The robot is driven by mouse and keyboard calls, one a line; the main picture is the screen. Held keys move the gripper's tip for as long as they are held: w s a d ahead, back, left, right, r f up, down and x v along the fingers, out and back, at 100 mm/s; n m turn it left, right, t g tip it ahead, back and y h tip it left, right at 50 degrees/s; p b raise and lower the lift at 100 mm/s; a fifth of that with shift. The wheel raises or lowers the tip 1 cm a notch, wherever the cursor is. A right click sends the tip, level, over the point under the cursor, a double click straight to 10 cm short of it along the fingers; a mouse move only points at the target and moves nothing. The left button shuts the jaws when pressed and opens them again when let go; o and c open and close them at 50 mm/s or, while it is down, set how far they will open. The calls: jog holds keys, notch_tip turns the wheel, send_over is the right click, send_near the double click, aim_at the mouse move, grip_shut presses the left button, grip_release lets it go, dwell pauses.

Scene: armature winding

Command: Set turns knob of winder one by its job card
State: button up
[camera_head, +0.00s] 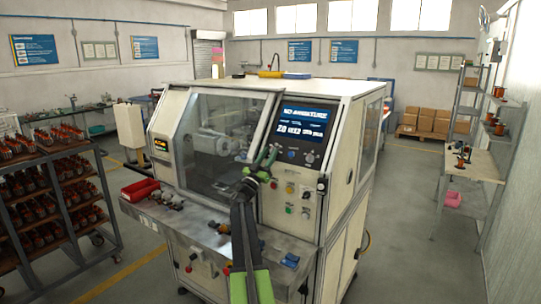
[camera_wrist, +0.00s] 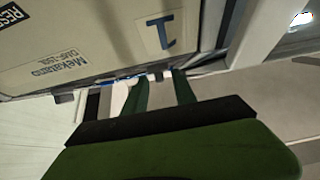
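The winder (camera_head: 345,110) is a large cream machine with a glass window and a dark screen (camera_head: 303,125). Small white text on the screen is too fine to read fully. Knobs (camera_head: 310,158) sit just below the screen; I cannot tell which is the turns knob. My gripper (camera_head: 267,158) is in front of the panel, left of these knobs, with its fingers apart and nothing seen between them. In the wrist view, my gripper (camera_wrist: 160,90) shows two separated green fingers. No job card is clearly identifiable.
Buttons (camera_head: 290,188) line the lower panel. A metal shelf (camera_head: 175,215) with a red bin (camera_head: 140,190) and small parts juts out in front. A rack of armatures (camera_head: 55,190) stands left, a shelving unit (camera_head: 480,160) right.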

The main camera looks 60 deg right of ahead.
jog(key=b+v, duration=0.8)
jog(key=v, duration=0.8)
jog(key=shift+a+f, duration=0.15)
jog(key=shift+w, duration=0.1)
